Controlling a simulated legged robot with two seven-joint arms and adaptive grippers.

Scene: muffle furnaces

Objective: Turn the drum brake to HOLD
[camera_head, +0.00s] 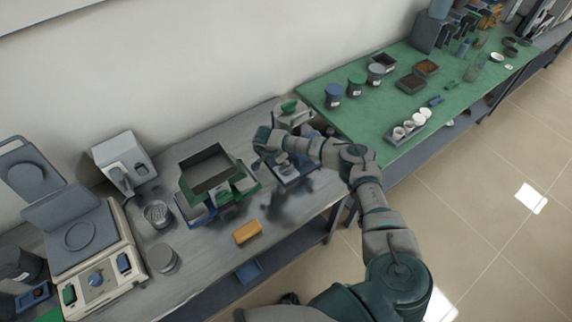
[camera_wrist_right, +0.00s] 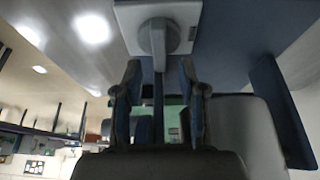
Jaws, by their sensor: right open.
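In the right wrist view a pale square plate carries a round grey dial with a straight lever-like handle (camera_wrist_right: 158,42), which looks like the drum brake. The handle points down in the picture, toward my gripper. My right gripper (camera_wrist_right: 159,78) is open, one finger on each side of the handle's lower end, with gaps visible on both sides. I cannot read any HOLD marking. In the head view my right arm reaches over the bench to a pale machine with a green top (camera_head: 289,107); the arm hides the brake there. My left gripper is not in view.
An open dark box (camera_head: 206,168) stands left of my right gripper, with an orange-yellow block (camera_head: 247,232) in front. A balance-like device (camera_head: 98,275) is at the far left. A green mat (camera_head: 395,115) holds jars and trays at the right. The floor in front is clear.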

